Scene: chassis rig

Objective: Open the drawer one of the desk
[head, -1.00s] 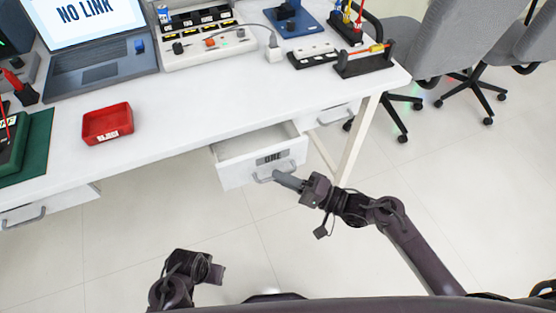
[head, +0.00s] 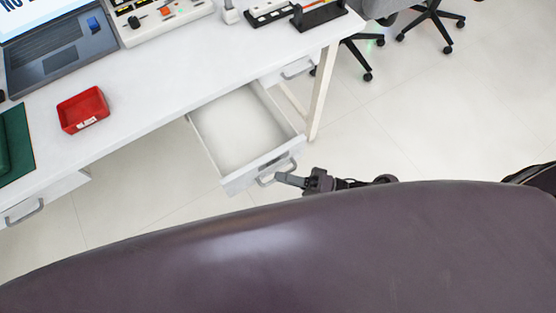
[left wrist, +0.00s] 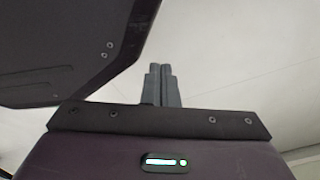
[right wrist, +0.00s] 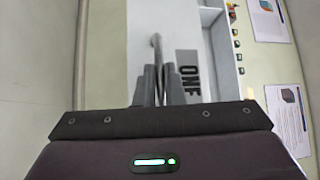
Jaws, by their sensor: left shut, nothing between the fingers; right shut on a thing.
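The desk drawer labelled ONE (head: 240,130) is pulled well out from under the white desk (head: 150,75), and its empty inside shows in the head view. Its front and the ONE label (right wrist: 188,72) show in the right wrist view. My right gripper (head: 282,178) is shut on the grey drawer handle (head: 266,182); the handle also shows between its fingers in the right wrist view (right wrist: 156,42). My left gripper (left wrist: 162,82) is shut and empty, with only bare floor beyond it. It is hidden in the head view.
A red tray (head: 84,108), a laptop (head: 55,48) and a control panel (head: 160,18) stand on the desk. Another closed drawer with a handle (head: 297,68) is farther right, and one (head: 25,210) at lower left. My dark body fills the lower head view. Office chairs stand at upper right.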

